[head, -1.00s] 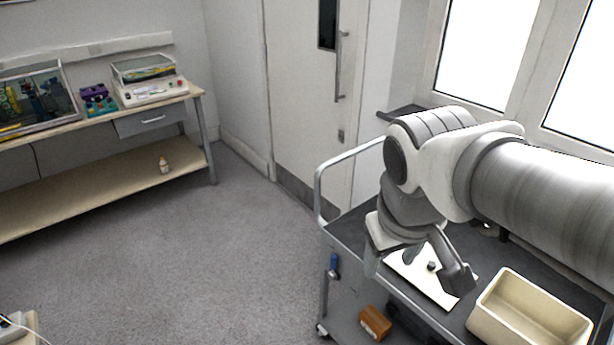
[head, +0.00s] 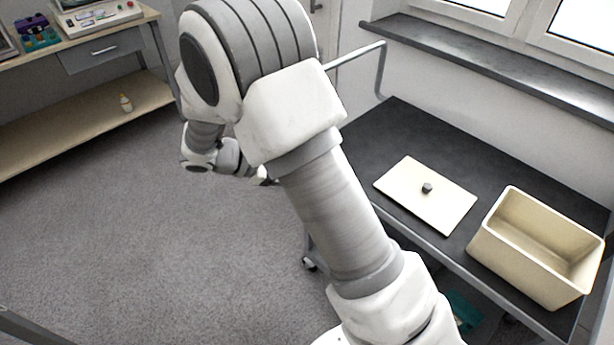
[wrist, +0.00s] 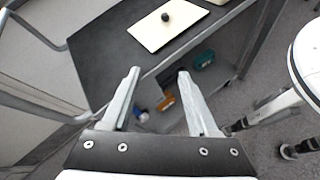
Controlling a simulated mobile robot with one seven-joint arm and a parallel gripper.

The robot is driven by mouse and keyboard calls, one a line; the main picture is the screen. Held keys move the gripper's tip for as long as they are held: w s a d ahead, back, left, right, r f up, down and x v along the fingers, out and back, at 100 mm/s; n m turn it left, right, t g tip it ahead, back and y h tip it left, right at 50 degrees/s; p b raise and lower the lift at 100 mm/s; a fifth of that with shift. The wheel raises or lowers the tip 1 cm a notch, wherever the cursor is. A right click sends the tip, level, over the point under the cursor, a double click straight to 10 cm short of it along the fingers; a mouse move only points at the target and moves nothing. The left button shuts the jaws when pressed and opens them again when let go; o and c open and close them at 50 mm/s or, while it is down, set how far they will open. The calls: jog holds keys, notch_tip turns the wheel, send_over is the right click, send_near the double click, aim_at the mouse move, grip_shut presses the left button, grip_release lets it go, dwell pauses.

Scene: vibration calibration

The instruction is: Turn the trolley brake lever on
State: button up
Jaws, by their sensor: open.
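The trolley (head: 370,130) has a dark top and a grey frame, and stands right of my arm in the head view. Its dark top (wrist: 100,60) also shows in the wrist view. A caster (head: 309,264) shows at its near left leg; I cannot make out the brake lever. A small blue part (wrist: 143,116), not clear enough to name, shows low between my fingers in the wrist view. My gripper (wrist: 158,74) is open and empty, its fingers pointing toward the trolley's side. In the head view my arm mostly hides the gripper.
A cream lid (head: 405,190) with a dark knob and an open cream box (head: 520,285) sit on the trolley top. An orange block (wrist: 165,103) and a teal item (wrist: 203,59) lie lower down. A workbench (head: 110,115) stands at left; the floor (head: 150,260) between is clear.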

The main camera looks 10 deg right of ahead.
jog(key=w+a+f+n+t+h+b, duration=0.15)
jog(key=a+f+n+t, duration=0.3)
jog(key=f, duration=0.65)
jog(key=w+a+f+n+t+h+b, duration=0.1)
jog(key=w+a+f+n+t+b, duration=0.2)
jog(key=a+f+n, duration=0.5)
jog(key=w+d+f+m+b, duration=0.1)
jog(key=w+d, duration=0.3)
jog(key=d, duration=0.4)
jog(key=w+d+f+m+t+b, duration=0.1)
jog(key=w+d, duration=0.3)
jog(key=d, duration=0.4)
jog(key=shift+d+f, duration=0.2)
jog(key=shift+d, duration=0.15)
jog(key=shift+w+m, duration=0.1)
jog(key=shift+m, duration=0.15)
grip_shut()
